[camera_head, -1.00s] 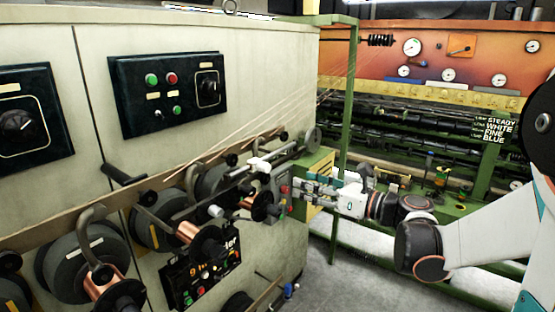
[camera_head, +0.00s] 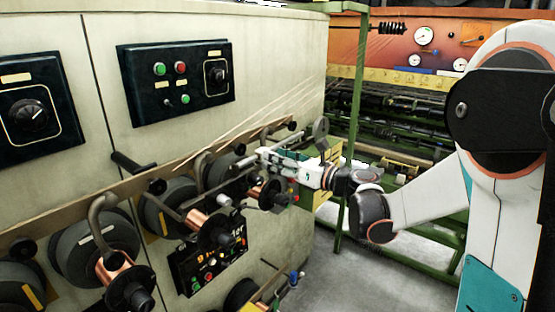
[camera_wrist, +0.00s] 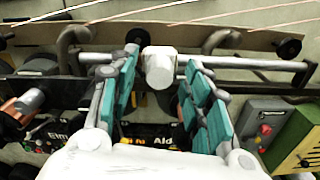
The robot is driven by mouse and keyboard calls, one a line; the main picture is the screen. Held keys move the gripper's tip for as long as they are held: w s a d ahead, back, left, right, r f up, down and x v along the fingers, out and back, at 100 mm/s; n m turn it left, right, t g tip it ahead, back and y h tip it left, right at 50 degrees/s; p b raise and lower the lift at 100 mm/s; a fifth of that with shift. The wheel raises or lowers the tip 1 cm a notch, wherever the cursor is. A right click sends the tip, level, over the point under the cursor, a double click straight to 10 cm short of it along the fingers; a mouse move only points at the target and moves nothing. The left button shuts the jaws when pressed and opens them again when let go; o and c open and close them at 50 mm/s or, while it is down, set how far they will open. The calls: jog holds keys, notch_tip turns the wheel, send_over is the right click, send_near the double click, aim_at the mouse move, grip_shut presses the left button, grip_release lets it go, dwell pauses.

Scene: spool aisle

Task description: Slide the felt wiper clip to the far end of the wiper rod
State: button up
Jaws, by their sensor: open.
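The felt wiper clip (camera_wrist: 160,66) is a white block on the grey wiper rod (camera_wrist: 262,64), which runs left to right across the wrist view. My gripper (camera_wrist: 162,64) is open, with its teal-padded fingers on either side of the clip. Narrow gaps show between the pads and the clip, so it is not clamped. In the head view my gripper (camera_head: 266,158) reaches in from the right to the rod above the spools. There the clip is mostly hidden by the fingers or blends with them.
Copper spools (camera_head: 203,222) on curved brackets stand left of my gripper. A grey box with a red button (camera_wrist: 265,128) and a green-yellow cabinet (camera_wrist: 297,140) lie close on the right. Thin wires (camera_head: 270,110) slant above the rod. A green post (camera_head: 355,130) stands behind my wrist.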

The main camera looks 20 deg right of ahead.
jog(key=shift+w+a, duration=0.15)
grip_shut()
jog(key=shift+s+a, duration=0.85)
jog(key=shift+a, duration=0.25)
grip_release()
jog(key=shift+w+d, duration=0.1)
jog(key=v, duration=1.2)
